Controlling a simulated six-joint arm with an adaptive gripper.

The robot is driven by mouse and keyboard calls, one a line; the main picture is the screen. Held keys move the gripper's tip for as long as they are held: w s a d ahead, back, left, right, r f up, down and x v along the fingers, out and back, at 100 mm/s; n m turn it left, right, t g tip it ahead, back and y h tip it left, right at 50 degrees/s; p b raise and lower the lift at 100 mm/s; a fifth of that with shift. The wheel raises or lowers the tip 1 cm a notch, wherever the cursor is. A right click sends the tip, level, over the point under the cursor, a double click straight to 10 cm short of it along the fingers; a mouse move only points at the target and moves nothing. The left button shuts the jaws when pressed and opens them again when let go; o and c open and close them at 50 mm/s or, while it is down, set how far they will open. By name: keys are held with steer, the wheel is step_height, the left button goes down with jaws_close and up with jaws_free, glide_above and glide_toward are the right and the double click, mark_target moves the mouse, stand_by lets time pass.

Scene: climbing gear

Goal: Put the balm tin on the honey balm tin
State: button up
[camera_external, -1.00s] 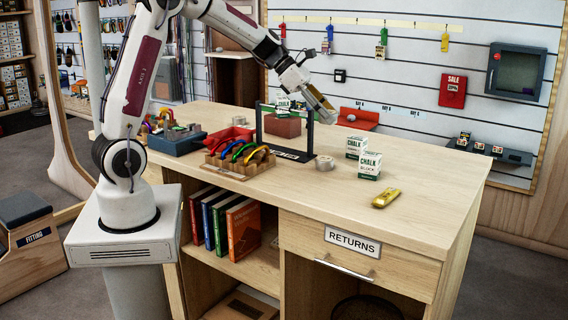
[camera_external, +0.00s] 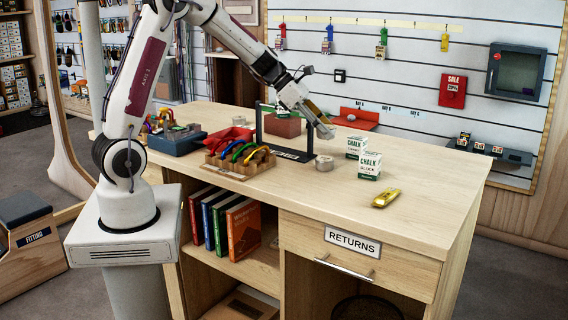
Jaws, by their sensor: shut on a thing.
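My gripper (camera_external: 322,126) is above the counter, pointing down and to the right. It is shut on a small pale round tin, the balm tin (camera_external: 326,132), which is partly covered by the fingers. A second small round tin, apparently the honey balm tin (camera_external: 324,163), lies flat on the counter almost directly below. A clear gap shows between the two tins. Their labels are too small to read.
A black frame stand (camera_external: 309,135) is just left. A wooden rack of carabiners (camera_external: 240,158) stands further left.

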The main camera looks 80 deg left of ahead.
mark_target(325, 158)
steer(key=shift+f, duration=1.35)
steer(key=shift+f, duration=1.9)
steer(key=shift+f, duration=0.2)
steer(key=o, duration=1.1)
steer(key=shift+r, duration=0.1)
